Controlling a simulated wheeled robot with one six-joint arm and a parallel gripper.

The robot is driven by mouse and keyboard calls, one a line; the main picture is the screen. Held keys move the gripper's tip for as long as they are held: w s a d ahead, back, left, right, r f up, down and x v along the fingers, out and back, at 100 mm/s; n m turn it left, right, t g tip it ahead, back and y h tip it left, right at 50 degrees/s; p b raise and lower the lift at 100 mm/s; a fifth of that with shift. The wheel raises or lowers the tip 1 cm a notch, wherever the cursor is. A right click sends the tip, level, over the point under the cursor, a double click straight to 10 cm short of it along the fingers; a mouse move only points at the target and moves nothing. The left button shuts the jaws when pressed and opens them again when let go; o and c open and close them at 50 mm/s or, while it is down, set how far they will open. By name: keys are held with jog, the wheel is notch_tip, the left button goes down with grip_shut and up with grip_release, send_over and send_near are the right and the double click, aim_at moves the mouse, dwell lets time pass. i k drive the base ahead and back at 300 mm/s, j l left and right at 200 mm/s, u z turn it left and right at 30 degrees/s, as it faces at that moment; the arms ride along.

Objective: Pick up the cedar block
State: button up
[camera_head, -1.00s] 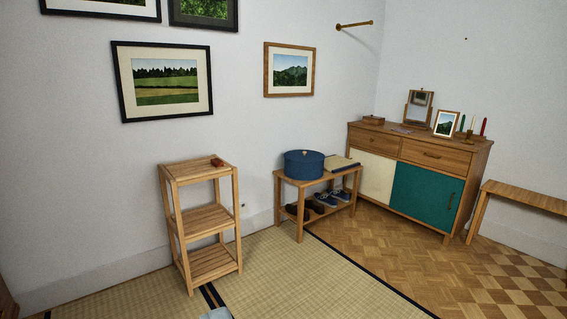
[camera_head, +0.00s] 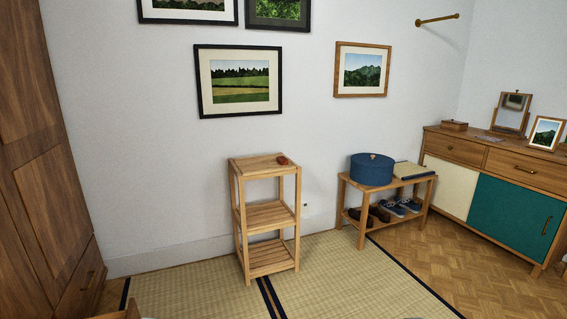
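A small reddish-brown block (camera_head: 282,160), which looks like the cedar block, lies on the top board of a slatted three-tier wooden stand (camera_head: 262,166). It sits near the right edge of that top, with nothing touching it from above. The stand is upright on the tatami against the white wall, in the middle of the view. My gripper is not clearly visible in this view, so its fingers cannot be seen. The block is some distance ahead of the camera.
A low bench (camera_head: 345,181) with a blue round box (camera_head: 372,169) and shoes stands right of the stand. A sideboard (camera_head: 468,188) is further right. A tall wooden wardrobe (camera_head: 40,150) lines the left. Tatami floor (camera_head: 330,270) before the stand looks clear.

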aim_at(282, 161)
jog(key=i+l+u, duration=0.35)
jog(key=i+l, duration=0.7)
jog(key=i, duration=0.65)
jog(key=i+l+u, duration=0.35)
jog(key=i+l, duration=1.1)
jog(key=i, duration=0.15)
